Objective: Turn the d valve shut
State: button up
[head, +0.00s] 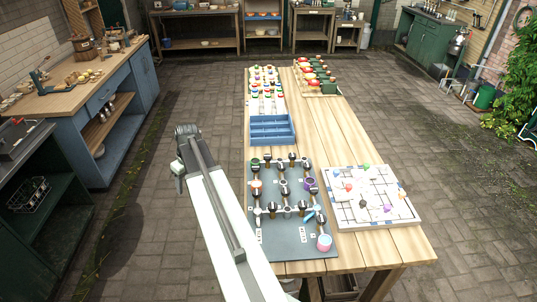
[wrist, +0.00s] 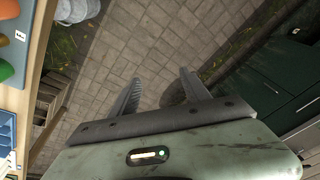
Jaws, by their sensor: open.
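A dark valve board (head: 268,230) lies on the near part of the wooden table in the head view. It carries several pipe fittings, dark knobs and small white letter cards. The letters are too small to read, so I cannot tell which valve is d. My gripper (wrist: 159,88) is open and empty in the wrist view, its two fingers apart over the paved floor. It is left of the table, away from the board; the fingers are not clear in the head view.
A blue compartment tray (head: 270,131) and rows of coloured items stand farther along the wooden table (head: 335,140). A white board with coloured pieces (head: 372,196) lies right of the valve board. A blue workbench (head: 95,100) stands at the left. Paving lies between.

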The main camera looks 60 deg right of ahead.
jog(key=s+d+r+t, duration=0.1)
jog(key=s+d, duration=0.2)
jog(key=d, duration=0.7)
jog(key=s+d, duration=0.3)
jog(key=d, duration=0.8)
jog(key=m+t+h, duration=0.1)
jog(key=h, duration=0.1)
send_near(268, 156)
jog(key=b+x, duration=0.7)
jog(key=x, duration=0.1)
jog(key=shift+w+d+f, duration=0.1)
jog(key=shift+f, duration=0.25)
jog(key=shift+r, duration=0.1)
